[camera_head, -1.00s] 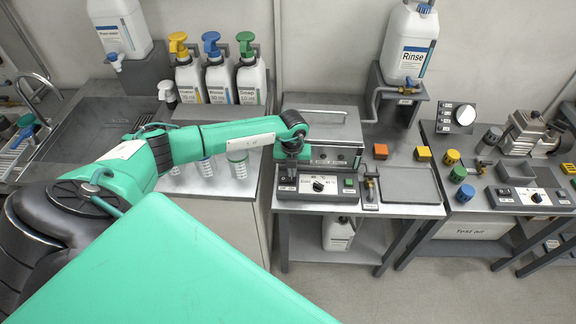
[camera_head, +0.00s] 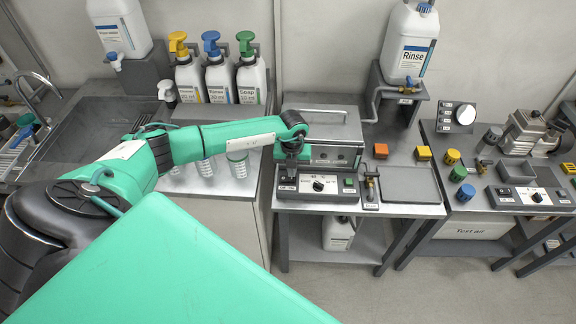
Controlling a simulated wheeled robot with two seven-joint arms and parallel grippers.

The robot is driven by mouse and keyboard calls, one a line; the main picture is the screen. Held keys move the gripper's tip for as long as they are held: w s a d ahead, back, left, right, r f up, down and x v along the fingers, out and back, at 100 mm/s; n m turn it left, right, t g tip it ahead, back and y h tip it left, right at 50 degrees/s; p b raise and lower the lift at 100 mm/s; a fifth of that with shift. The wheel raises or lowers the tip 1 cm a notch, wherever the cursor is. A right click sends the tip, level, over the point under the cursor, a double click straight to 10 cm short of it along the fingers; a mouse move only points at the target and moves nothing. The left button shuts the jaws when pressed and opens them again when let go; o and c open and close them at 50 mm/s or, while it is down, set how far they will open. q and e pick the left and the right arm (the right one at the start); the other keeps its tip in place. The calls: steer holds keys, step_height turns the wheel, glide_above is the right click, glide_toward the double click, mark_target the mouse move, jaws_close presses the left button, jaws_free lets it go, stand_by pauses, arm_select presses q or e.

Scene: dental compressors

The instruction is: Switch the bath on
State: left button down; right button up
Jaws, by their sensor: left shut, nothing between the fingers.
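The bath (camera_head: 330,122) is a metal box with a closed lid and a bar handle, on the middle table. Its grey control panel (camera_head: 318,195) at the front carries a dark dial with a white pointer (camera_head: 319,184) and a green button (camera_head: 348,183). My left gripper (camera_head: 290,174) is shut and empty, pointing down over the left end of the panel. It covers part of that end, and I cannot tell whether it touches the panel. My right gripper is not in view.
A brass valve (camera_head: 371,184) and a grey tray (camera_head: 408,186) are right of the panel. A Rinse canister (camera_head: 408,45) stands above. Clear cups (camera_head: 237,165) and pump bottles (camera_head: 220,80) are left.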

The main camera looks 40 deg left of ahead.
arm_select(q)
steer(key=shift+f+b, duration=0.6)
steer(key=shift+f, duration=0.25)
steer(key=shift+r, duration=0.2)
steer(key=shift+r+p, duration=2.35)
steer(key=shift+r, duration=1.05)
